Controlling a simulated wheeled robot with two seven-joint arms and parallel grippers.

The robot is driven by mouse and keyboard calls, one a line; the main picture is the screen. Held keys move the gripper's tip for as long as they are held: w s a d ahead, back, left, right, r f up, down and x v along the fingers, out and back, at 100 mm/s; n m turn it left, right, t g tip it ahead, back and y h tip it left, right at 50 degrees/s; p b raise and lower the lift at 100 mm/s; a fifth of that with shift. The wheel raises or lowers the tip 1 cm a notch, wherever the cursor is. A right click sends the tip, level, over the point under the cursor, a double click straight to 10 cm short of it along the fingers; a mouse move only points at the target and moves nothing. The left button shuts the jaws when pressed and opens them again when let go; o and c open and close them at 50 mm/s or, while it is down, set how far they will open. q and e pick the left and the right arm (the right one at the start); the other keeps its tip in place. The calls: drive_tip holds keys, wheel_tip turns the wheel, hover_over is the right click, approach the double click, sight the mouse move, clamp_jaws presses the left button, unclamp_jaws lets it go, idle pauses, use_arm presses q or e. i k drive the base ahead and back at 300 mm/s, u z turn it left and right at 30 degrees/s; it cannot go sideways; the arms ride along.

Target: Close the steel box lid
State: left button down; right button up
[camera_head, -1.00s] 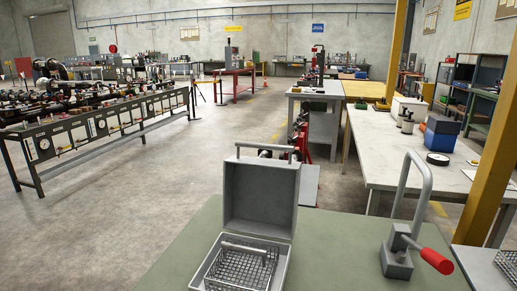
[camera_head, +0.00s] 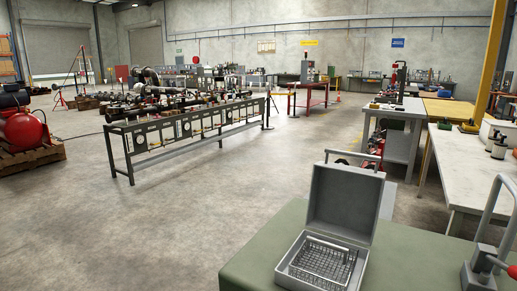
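The grey steel box (camera_head: 285,268) stands on the green table at the lower right of the head view. Its lid (camera_head: 341,204) is open and stands upright at the back, leaning slightly away. A bar handle (camera_head: 354,156) runs along the lid's top edge. A wire mesh basket (camera_head: 326,262) with a raised handle sits inside the box. Neither of my grippers shows in this view.
The green table top (camera_head: 255,268) is bare left of the box. A clamp-like tool (camera_head: 482,268) with a bent bar and red grip stands to the right, cut by the frame edge. A pale workbench (camera_head: 465,168) stands behind it. Open concrete floor lies to the left.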

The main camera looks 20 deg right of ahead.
sight(345, 201)
drive_tip(key=u, duration=0.6)
drive_tip(key=i, duration=3.3)
drive_tip(key=z, duration=3.55)
